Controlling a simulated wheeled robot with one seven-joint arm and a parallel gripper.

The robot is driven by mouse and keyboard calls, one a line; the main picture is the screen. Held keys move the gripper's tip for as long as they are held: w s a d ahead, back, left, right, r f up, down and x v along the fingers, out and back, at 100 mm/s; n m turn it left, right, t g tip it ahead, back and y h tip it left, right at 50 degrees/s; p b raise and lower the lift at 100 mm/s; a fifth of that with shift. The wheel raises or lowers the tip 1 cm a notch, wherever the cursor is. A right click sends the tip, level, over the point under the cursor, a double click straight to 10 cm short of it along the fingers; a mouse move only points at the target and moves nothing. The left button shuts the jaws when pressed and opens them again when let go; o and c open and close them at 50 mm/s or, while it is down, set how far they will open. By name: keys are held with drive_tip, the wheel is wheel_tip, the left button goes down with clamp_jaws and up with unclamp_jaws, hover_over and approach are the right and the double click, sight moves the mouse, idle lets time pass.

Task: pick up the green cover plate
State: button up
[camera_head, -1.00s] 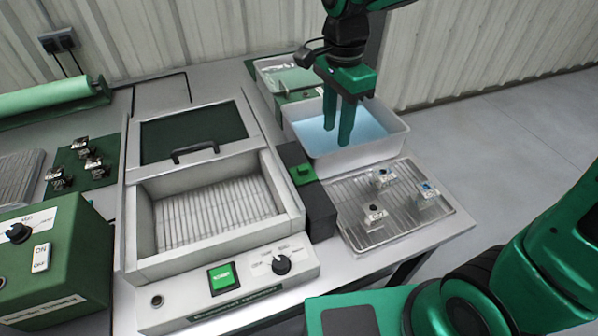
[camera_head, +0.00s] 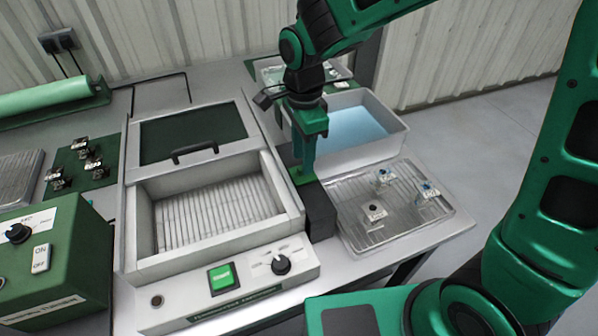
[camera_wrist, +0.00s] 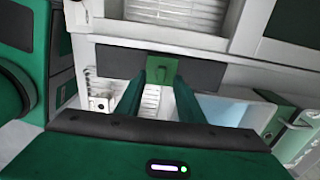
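The green cover plate (camera_head: 301,179) sits on top of a dark block (camera_head: 321,212) beside the machine's open tray. In the wrist view the small green plate (camera_wrist: 162,62) shows between and just beyond my fingertips, with the dark block (camera_wrist: 200,72) around it. My gripper (camera_head: 305,168) points down over the plate and partly covers it in the head view. In the wrist view my gripper (camera_wrist: 160,82) is open, with a gap between its two fingers. Whether the fingertips touch the plate, I cannot tell.
A white basin of blue liquid (camera_head: 400,136) stands right of the block. In front of it, a ribbed metal tray (camera_head: 400,225) holds several small parts. The machine's frame (camera_head: 290,200) borders the block on the left. A green control box (camera_head: 60,255) stands at the far left.

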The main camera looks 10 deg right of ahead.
drive_tip(key=shift+w+f, duration=0.1)
drive_tip(key=shift+f, duration=1.55)
clamp_jaws()
drive_tip(key=shift+r, duration=0.15)
